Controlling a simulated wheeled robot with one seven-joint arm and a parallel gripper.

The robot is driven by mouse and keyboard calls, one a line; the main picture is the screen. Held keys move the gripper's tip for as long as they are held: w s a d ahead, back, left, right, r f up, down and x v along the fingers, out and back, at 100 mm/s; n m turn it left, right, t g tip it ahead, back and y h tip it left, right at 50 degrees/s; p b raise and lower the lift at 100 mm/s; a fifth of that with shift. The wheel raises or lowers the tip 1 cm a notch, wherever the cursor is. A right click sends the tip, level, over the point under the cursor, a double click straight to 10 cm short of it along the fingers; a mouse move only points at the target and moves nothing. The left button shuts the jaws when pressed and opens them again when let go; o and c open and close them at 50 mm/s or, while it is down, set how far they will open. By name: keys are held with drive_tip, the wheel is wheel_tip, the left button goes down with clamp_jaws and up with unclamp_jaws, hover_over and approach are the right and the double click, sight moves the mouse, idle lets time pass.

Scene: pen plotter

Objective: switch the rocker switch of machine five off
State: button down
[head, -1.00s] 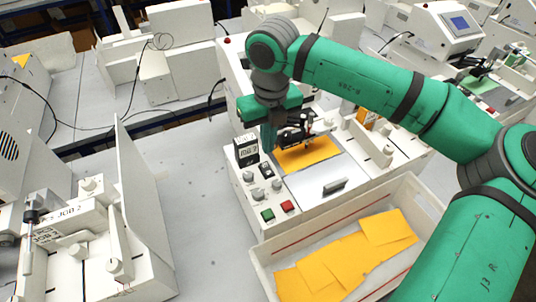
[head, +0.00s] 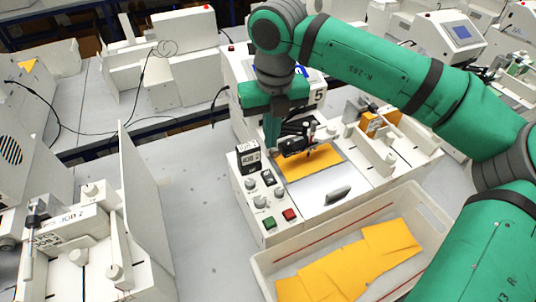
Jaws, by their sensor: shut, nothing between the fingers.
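Machine five (head: 292,214) is a white pen plotter in the middle of the head view, with a "5" on its upright housing. Its front panel bears small black rocker switches (head: 267,177), knobs, a green button (head: 269,222) and a red button (head: 289,214). A black job display (head: 248,157) stands at the panel's back left. My gripper (head: 272,145) is shut and empty, pointing down just right of the display and behind the switches. It seems apart from them, though the exact gap cannot be told. An orange sheet (head: 308,160) lies on the plotter bed beside it.
A white bin (head: 262,262) with orange sheets stands in front of the machine. Another plotter (head: 75,245) with an upright white panel (head: 143,207) is at left. Grey table between them is clear. More machines stand behind and at right.

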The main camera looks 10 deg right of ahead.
sight(265, 173)
drive_tip(key=m, duration=1.6)
drive_tip(key=shift+a+r+m+t, duration=0.15)
drive_tip(key=shift+m+t, duration=0.25)
drive_tip(key=f, duration=0.4)
drive_tip(key=w+f, duration=0.1)
drive_tip(key=f, duration=0.4)
drive_tip(key=w+f, duration=0.1)
drive_tip(key=f, duration=0.4)
drive_tip(key=shift+a, duration=0.2)
drive_tip(key=shift+w+f, duration=0.15)
drive_tip(key=shift+f, duration=0.05)
